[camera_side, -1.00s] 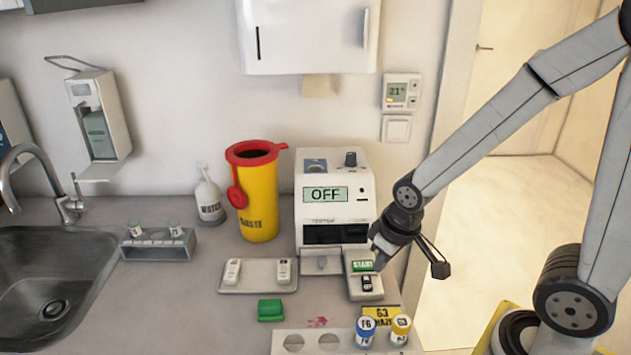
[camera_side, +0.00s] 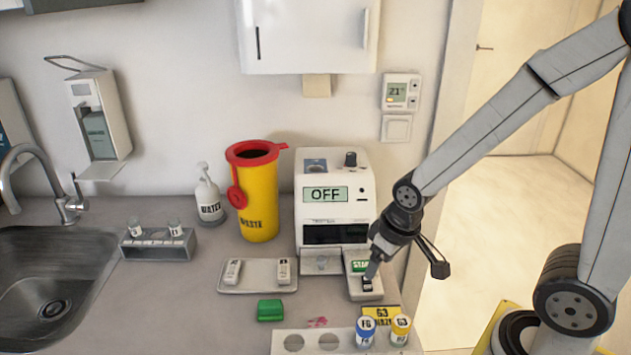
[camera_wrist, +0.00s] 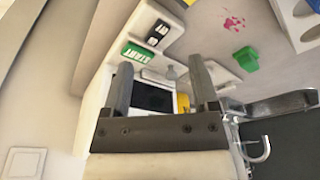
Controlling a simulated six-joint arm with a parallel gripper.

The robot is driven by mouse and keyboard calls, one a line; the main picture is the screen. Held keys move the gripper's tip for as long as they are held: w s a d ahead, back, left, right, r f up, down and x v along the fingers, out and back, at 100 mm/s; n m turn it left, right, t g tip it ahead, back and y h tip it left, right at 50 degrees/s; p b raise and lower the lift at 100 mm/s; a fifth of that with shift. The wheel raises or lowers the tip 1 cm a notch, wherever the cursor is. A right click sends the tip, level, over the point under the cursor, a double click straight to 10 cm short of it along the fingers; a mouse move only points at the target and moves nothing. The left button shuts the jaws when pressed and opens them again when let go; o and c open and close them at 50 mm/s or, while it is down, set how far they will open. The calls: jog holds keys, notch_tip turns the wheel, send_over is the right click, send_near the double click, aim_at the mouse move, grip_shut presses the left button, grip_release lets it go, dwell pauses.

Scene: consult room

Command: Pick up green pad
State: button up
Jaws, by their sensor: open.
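The green pad (camera_side: 270,310) is a small green block lying on the grey counter, in front of the tray with two white pieces. It also shows in the wrist view (camera_wrist: 245,60), at the upper right, apart from the fingers. My gripper (camera_side: 370,273) is to the right of the pad and farther back, over the START panel (camera_side: 362,284) of the white machine. In the wrist view my gripper (camera_wrist: 160,65) has its two fingers apart, with nothing held between them. The side view partly hides the fingers.
The white machine (camera_side: 334,198) reads OFF. A tray (camera_side: 257,278) lies just behind the pad. A white rack (camera_side: 290,330) with blue and yellow capped vials stands in front. A yellow waste bin (camera_side: 257,205) is at the back. The counter left of the pad is clear.

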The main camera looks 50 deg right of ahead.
jog(key=w+a+n+g, duration=0.1)
jog(key=w+a+n, duration=0.4)
jog(key=w+a, duration=0.25)
jog(key=n+g, duration=0.2)
jog(key=n, duration=0.3)
send_over(270, 303)
jog(key=shift+a+f, duration=0.3)
jog(key=shift+d+f, duration=0.1)
jog(key=shift+f, duration=1.2)
jog(key=shift+f, duration=0.1)
jog(key=f, duration=0.3)
jog(key=shift+d+f, duration=0.1)
jog(key=shift+d, duration=0.1)
jog(key=shift+w+f, duration=0.1)
jog(key=shift+f, duration=0.8)
